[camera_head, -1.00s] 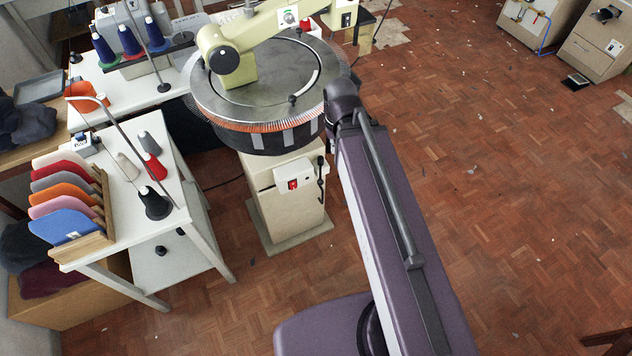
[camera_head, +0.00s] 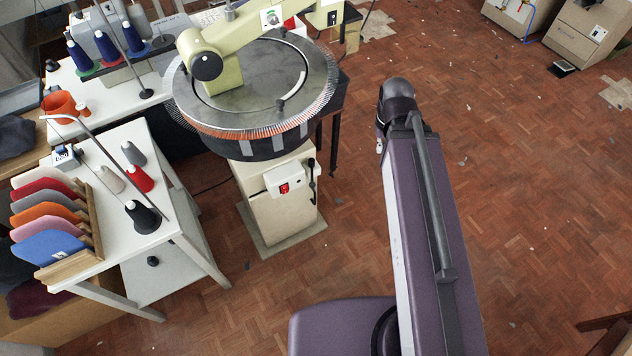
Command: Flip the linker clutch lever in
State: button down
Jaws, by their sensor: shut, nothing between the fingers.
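The linker is a round machine with a wide dial (camera_head: 240,115) ringed by fine points and an orange edge, under a pale green arm (camera_head: 225,45). It stands on a cream pedestal (camera_head: 275,210). A slim black lever (camera_head: 312,182) with a round end hangs upright on the pedestal's right side, beside a white switch box with a red switch (camera_head: 284,188). It looks like the clutch lever, but I cannot tell which position it is in. My purple arm rises right of the linker, apart from it.
A white table (camera_head: 160,225) on the left holds yarn cones and a wooden rack (camera_head: 85,255) of coloured knit pieces. Another white table (camera_head: 110,85) stands behind it with more cones. The parquet floor right of my arm is mostly clear. Cream cabinets (camera_head: 590,30) stand at the far right.

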aim_at(311, 161)
jog(key=z, duration=1.35)
jog(key=k, duration=0.4)
jog(key=u, duration=2.25)
